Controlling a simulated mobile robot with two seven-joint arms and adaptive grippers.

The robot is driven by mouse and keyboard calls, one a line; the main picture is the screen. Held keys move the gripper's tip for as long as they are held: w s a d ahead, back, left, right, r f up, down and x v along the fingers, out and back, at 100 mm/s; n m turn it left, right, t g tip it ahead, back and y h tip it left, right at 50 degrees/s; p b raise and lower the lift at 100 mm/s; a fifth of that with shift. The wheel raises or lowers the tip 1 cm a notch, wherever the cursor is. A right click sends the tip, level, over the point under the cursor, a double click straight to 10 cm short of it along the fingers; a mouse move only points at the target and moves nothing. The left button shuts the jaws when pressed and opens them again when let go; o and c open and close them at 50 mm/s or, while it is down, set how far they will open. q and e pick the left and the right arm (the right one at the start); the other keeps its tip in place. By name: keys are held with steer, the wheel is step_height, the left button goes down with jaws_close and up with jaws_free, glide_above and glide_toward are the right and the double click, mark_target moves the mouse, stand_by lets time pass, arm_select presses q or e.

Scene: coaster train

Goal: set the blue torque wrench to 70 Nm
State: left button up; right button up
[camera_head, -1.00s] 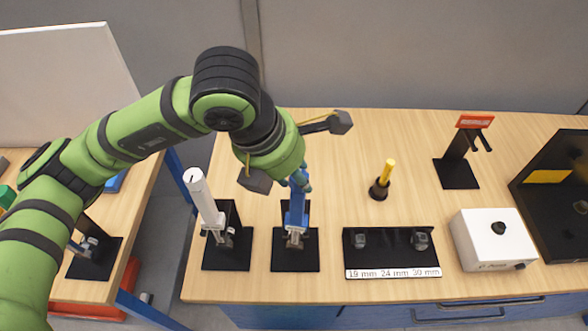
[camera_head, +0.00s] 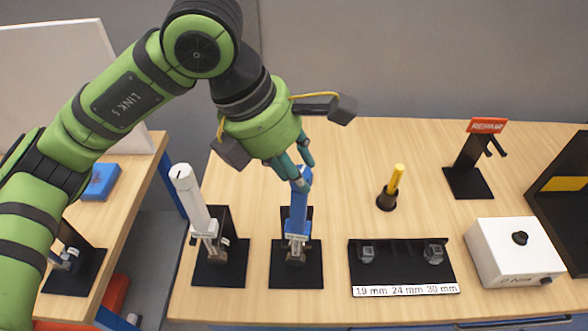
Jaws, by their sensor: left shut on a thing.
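The blue torque wrench (camera_head: 298,221) stands upright in a black stand (camera_head: 283,274) on the wooden workbench. My left gripper (camera_head: 302,181) comes down from above with its fingers shut around the top end of the blue wrench. The fingers and green wrist hide part of that end, and no scale reading can be made out. My right gripper does not show.
A white wrench (camera_head: 195,204) stands in a black stand just left. To the right are a socket rack (camera_head: 400,266) labelled 19, 24 and 30 mm, a yellow-handled tool (camera_head: 394,182), a white box (camera_head: 515,253) and a REPAIR stand (camera_head: 468,181). The bench behind the wrench is clear.

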arm_select(q)
steer(key=o, duration=1.1)
steer(key=v, duration=1.2)
